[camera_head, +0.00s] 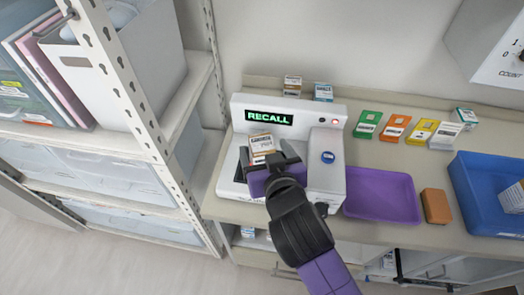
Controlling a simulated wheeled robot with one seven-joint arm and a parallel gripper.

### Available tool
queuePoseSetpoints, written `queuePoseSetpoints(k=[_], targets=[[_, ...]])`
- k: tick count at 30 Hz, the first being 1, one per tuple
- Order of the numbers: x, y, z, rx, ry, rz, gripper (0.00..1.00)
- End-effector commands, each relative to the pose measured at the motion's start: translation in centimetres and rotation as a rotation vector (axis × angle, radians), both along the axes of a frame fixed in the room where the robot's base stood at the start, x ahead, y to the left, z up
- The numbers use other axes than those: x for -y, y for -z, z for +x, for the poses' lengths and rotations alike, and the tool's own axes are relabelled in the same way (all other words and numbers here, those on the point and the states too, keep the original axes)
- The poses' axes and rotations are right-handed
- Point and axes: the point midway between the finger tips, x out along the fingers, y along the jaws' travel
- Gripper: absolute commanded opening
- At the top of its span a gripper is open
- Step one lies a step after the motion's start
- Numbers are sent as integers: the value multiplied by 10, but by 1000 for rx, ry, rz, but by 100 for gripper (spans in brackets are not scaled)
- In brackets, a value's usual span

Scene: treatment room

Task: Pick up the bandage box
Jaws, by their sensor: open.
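A small white box with an orange-brown band and dark print (262,141) is on the platform of the white machine (328,183). It seems to be the bandage box, but its print is too small to read surely. My gripper (268,157) is open, with a dark finger at either side of the box's near end. Its purple and black body hides the near part of the box. I cannot tell whether the fingers touch it.
The machine's display reads "RECALL" (270,117). Small boxes (292,86) stand behind it. A shelf rack (135,100) stands close on the left.

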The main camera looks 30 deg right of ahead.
Motion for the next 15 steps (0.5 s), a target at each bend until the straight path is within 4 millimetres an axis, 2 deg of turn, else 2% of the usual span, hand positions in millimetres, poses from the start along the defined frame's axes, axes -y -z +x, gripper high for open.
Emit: queuePoseSetpoints(k=[7,15], targets=[[10,12,31,0,1,-1,78],[11,17,38,1,-1,0,78]])
